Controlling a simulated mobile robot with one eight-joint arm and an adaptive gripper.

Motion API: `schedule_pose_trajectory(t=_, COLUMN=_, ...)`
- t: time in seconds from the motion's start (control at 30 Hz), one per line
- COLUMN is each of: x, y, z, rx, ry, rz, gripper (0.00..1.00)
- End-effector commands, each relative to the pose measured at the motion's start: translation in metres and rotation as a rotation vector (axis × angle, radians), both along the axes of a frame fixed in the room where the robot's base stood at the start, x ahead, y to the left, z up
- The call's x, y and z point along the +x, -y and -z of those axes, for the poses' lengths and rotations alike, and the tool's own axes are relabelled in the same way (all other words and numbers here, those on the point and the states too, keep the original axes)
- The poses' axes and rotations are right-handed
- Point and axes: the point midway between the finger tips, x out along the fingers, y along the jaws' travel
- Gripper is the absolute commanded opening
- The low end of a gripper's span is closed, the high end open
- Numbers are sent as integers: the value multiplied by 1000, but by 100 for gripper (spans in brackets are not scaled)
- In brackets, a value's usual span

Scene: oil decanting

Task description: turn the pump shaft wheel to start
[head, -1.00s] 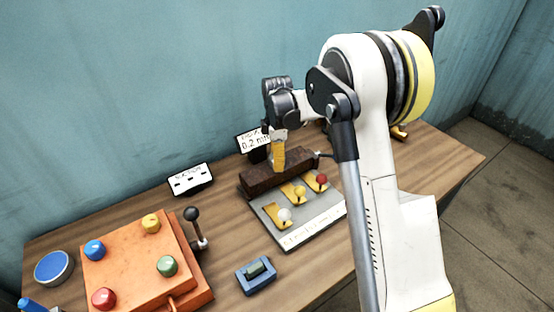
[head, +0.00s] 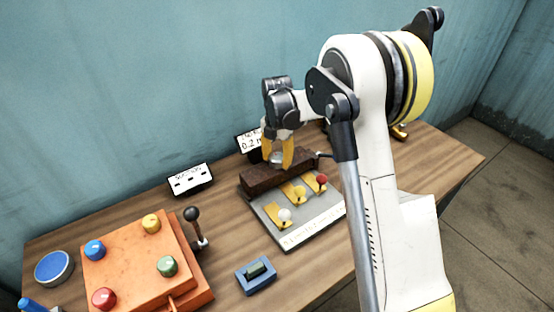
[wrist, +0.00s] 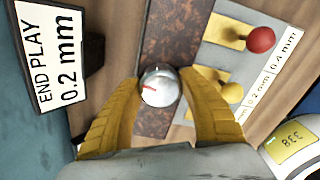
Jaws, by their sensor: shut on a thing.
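The pump shaft wheel is a small round silver knob (wrist: 160,88) with a red pointer mark. It sits on a brown, rust-coloured block (head: 248,183) at the back of the table. My gripper (head: 277,158) reaches down to it from above. Its two yellow fingers lie on either side of the knob in the wrist view (wrist: 160,78) and are shut on it. The red mark points toward the left in the wrist view. In the head view the fingers partly hide the knob.
Close by are an "END PLAY 0.2 mm" sign (wrist: 62,68) and a grey plate (head: 266,221) with white, yellow and red knobbed levers. An orange box (head: 126,254) with coloured knobs, a black-knobbed lever (head: 193,222) and a blue switch (head: 257,283) stand farther left.

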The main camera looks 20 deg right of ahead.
Motion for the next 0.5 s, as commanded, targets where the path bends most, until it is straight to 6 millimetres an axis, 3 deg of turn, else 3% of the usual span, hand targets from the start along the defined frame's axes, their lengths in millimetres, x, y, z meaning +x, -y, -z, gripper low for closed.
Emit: schedule_pose_trajectory(t=0.5, x=0, y=0, z=0, rx=-1, ry=-1, rz=-176, gripper=18)
